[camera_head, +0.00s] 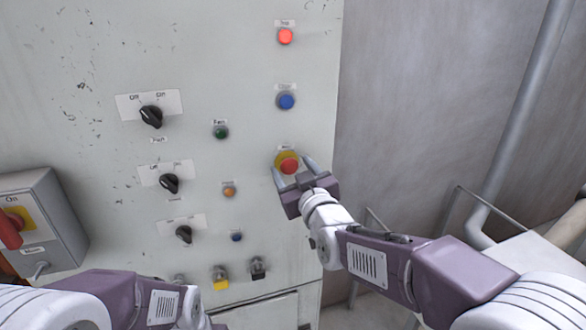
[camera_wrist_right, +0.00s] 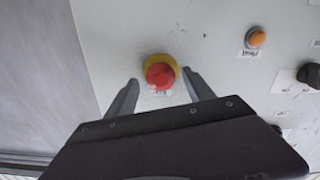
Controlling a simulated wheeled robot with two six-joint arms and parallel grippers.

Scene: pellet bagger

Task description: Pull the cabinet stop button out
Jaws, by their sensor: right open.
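The cabinet stop button (camera_head: 288,163) is a red mushroom head on a yellow round base, on the right part of the grey cabinet front. In the right wrist view the red button (camera_wrist_right: 160,75) sits just ahead of the fingertips, between their lines. My right gripper (camera_head: 293,170) is open, with one finger on each side of the button in the head view; it also shows in the right wrist view (camera_wrist_right: 160,83). I cannot tell whether the fingers touch the button. My left arm shows at the bottom left of the head view, but its gripper jaws are not visible.
The cabinet (camera_head: 240,65) carries black rotary switches (camera_head: 151,117), a green button (camera_head: 220,132), a blue button (camera_head: 286,101), a red lamp (camera_head: 285,36) and an orange button (camera_head: 229,191). A switch box (camera_head: 45,215) juts out at left. Pipes (camera_head: 520,100) stand at right.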

